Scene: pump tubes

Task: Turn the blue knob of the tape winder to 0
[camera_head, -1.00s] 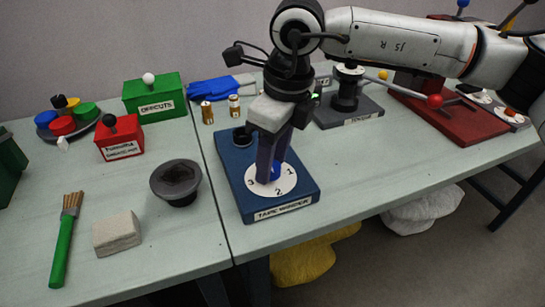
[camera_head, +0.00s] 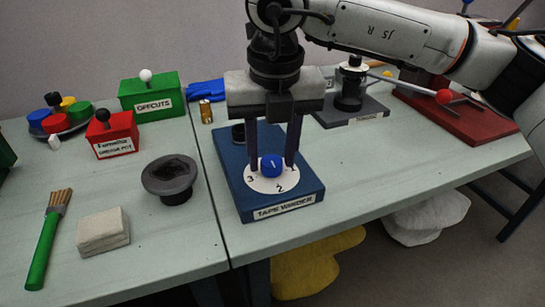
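The tape winder (camera_head: 227,165) is a blue box at the table's front edge, with a label on its front face. Its blue knob (camera_head: 271,166) sits on a white dial (camera_head: 265,187) and bears a short white line. The figures 3 and 2 show on the dial. My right gripper (camera_head: 272,163) points down over the winder, open, with one dark finger on each side of the knob. Gaps show between the fingers and the knob. My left gripper is not in view.
A dark round bowl (camera_head: 170,180), a grey block (camera_head: 103,232) and a green-handled brush (camera_head: 47,245) lie to the left. A red box (camera_head: 115,137) and a green box (camera_head: 152,97) stand behind. A black-and-grey device (camera_head: 362,111) and a red base (camera_head: 455,120) are to the right.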

